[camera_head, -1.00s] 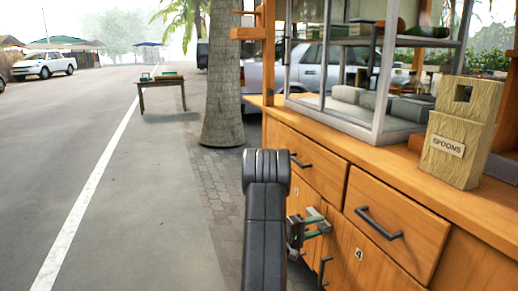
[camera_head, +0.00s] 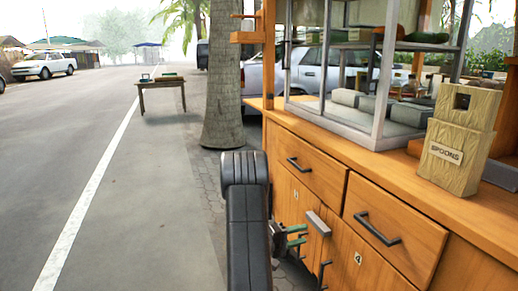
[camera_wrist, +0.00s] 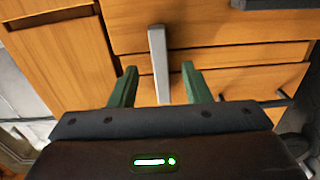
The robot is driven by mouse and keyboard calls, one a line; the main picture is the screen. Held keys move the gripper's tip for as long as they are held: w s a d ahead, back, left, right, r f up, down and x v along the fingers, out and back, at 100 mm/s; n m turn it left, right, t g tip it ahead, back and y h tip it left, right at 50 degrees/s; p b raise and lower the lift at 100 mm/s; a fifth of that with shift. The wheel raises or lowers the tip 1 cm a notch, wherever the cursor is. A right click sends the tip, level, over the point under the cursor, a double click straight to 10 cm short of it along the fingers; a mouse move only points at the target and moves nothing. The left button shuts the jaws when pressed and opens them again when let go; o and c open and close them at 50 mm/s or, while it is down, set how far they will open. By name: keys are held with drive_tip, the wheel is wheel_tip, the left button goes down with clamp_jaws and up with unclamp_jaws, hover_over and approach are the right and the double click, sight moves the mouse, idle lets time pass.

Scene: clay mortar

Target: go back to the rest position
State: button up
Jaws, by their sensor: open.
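My gripper (camera_head: 304,235) is beside the orange wooden cart front, low in the head view, with its green fingers apart and nothing held. In the wrist view the open fingers (camera_wrist: 160,72) point at the cart, and a grey bar handle (camera_wrist: 157,50) shows between and beyond them. In the head view this grey handle (camera_head: 318,223) sits just right of the fingertips and seems apart from them. My black arm link covers part of the ground left of the cart.
The wooden cart (camera_head: 440,238) fills the right side, with dark drawer handles (camera_head: 372,230) sticking out. A spoons box (camera_head: 455,150) and glass case stand on top. A tree trunk (camera_head: 221,100) stands behind. The road (camera_head: 90,150) at left is open, with a small table (camera_head: 162,90) farther off.

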sight(319, 227)
drive_tip(key=p+v, duration=0.2)
drive_tip(key=v, duration=0.5)
drive_tip(key=b+x, duration=0.4)
drive_tip(key=x, duration=1)
drive_tip(key=shift+s+f, duration=0.1)
drive_tip(key=shift+f, duration=0.05)
drive_tip(key=shift+d+r+n, duration=0.1)
drive_tip(key=shift+r+n, duration=0.15)
drive_tip(key=shift+n, duration=0.05)
drive_tip(key=shift+r+n+p, duration=0.3)
drive_tip(key=shift+r+n, duration=0.05)
drive_tip(key=shift+n, duration=0.95)
